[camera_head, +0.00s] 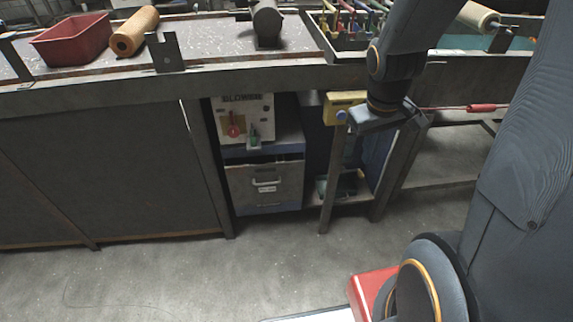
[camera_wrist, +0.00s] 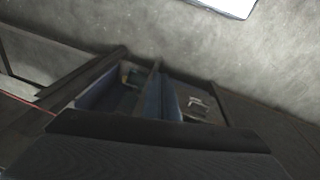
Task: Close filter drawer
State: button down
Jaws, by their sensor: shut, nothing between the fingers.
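The filter drawer (camera_head: 242,188) has a grey front with a pale handle and a label. It sits in the low bay of the bench, under the blower unit (camera_head: 255,103). I cannot tell how far its front stands out from the bay. In the wrist view the drawer front (camera_wrist: 212,116) and its handle show tilted, right of a blue panel. My gripper (camera_head: 383,119) is shut and empty, to the right of and above the drawer, apart from it. Its dark body fills the bottom of the wrist view; its fingertips are hard to make out.
A yellow box (camera_head: 343,97) with a blue button hangs at the bench edge beside my gripper. A bench leg (camera_head: 329,185) stands between the drawer and the open shelf on the right. The bench top (camera_head: 220,55) holds a red bin (camera_head: 72,42) and rolls.

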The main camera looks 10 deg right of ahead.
jog(key=w+f+n+t+p, duration=0.1)
jog(key=w+f+n, duration=0.25)
jog(key=w, duration=0.25)
jog(key=n+t+y+p, duration=0.4)
jog(key=n+y+p, duration=0.15)
jog(key=n, duration=0.55)
send_near(293, 165)
jog(key=s+a+f, duration=0.2)
jog(key=a+f, duration=0.2)
jog(key=f, duration=0.1)
jog(key=w, duration=0.1)
jog(key=w+p, duration=0.1)
jog(key=w, duration=0.1)
jog(key=shift+w+a+r, duration=0.15)
jog(key=shift+w, duration=0.55)
